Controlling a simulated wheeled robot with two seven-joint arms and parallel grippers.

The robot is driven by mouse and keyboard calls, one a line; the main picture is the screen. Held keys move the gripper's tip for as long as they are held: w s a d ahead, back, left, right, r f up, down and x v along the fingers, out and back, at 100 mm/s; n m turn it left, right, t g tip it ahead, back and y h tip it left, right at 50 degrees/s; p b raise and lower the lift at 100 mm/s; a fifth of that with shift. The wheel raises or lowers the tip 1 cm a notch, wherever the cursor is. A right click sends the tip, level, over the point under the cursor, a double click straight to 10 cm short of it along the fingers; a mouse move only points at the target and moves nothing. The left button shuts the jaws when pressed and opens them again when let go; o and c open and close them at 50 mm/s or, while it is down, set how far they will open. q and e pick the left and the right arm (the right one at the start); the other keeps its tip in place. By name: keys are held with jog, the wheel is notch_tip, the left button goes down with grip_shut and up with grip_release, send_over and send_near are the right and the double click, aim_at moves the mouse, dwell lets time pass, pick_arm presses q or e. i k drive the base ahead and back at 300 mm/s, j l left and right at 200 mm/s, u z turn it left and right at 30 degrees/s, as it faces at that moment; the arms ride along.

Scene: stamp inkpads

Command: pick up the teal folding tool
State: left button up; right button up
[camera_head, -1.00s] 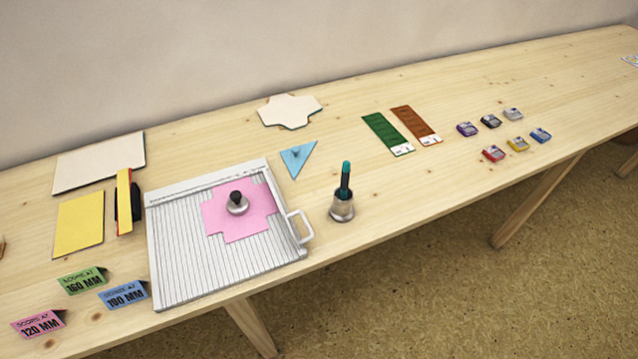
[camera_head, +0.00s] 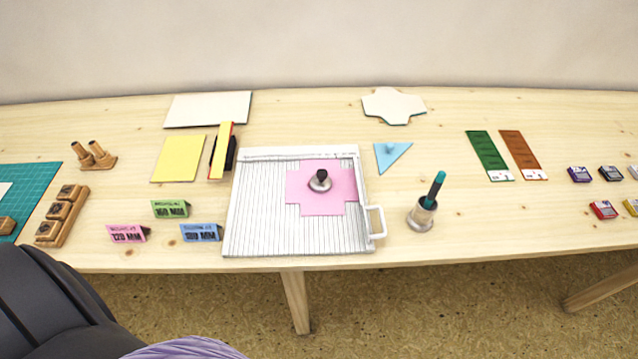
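The teal folding tool (camera_head: 435,189) stands in a small metal cup (camera_head: 422,216) near the table's front edge, right of the scoring board. It leans a little to the right, and its lower end is hidden in the cup. Neither of my grippers is in view. Dark and purple parts at the lower left appear to be mine, and they are well apart from the tool.
The white scoring board (camera_head: 260,215) with a handle (camera_head: 377,222) lies left of the cup, bearing pink card (camera_head: 343,180) and a dark-knobbed weight (camera_head: 320,181). A blue triangle (camera_head: 391,155) lies behind. Bare wood lies right of the cup.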

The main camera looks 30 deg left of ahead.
aim_at(437, 185)
jog(key=i+l+u, duration=0.45)
jog(key=l+u, duration=0.2)
jog(key=i+l+u, duration=0.15)
jog(key=l+u, duration=0.2)
jog(key=i+l+u, duration=0.15)
jog(key=l+u, duration=0.5)
jog(key=l, duration=0.2)
